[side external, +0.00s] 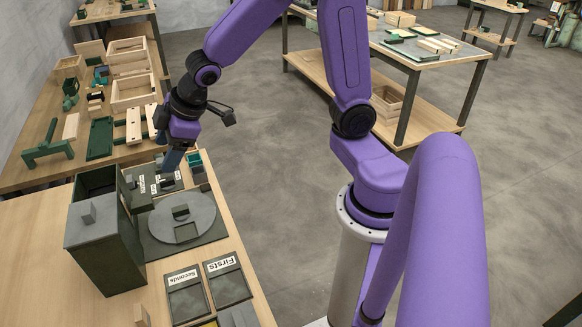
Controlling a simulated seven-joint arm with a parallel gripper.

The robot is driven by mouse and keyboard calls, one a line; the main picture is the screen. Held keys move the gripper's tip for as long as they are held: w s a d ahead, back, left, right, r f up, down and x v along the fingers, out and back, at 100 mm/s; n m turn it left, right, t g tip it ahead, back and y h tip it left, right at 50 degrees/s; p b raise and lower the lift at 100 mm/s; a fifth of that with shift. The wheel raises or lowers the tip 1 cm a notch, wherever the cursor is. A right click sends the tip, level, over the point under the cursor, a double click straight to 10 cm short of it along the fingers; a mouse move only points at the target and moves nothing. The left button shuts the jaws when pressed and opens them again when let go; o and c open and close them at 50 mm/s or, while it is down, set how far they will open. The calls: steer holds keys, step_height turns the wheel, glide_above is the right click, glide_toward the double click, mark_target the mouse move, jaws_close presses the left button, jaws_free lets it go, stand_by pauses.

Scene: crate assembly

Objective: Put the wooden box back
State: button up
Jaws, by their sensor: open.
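Wooden boxes stand on the left workbench: an open one at the back (127,70), a larger open tray-like one (133,101) in front of it, and a small one (68,68) at the left. I cannot tell which of these is the task's wooden box. My gripper (172,162) points down over the far part of the near table, above a dark board with small labelled parts. It is open and nothing shows between its fingers. It is well apart from the wooden boxes. The arm's wrist hides some of the board's edge.
A tall dark green bin (105,250) stands left of a board with a grey disc (182,219). Trays labelled Seconds (187,300) and Firsts (228,284) lie in front. A small wooden block (141,315) sits at the near edge. Green parts (48,148) crowd the left workbench.

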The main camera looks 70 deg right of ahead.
steer(key=s+d+n+g, duration=0.1)
steer(key=s+g, duration=0.2)
steer(key=s, duration=1)
steer(key=s+d+n+g+h, duration=0.1)
steer(key=s+d+g, duration=0.1)
steer(key=s, duration=1)
steer(key=shift+s+f+n+g, duration=0.2)
steer(key=shift+s+n+g, duration=0.2)
steer(key=shift+g, duration=0.1)
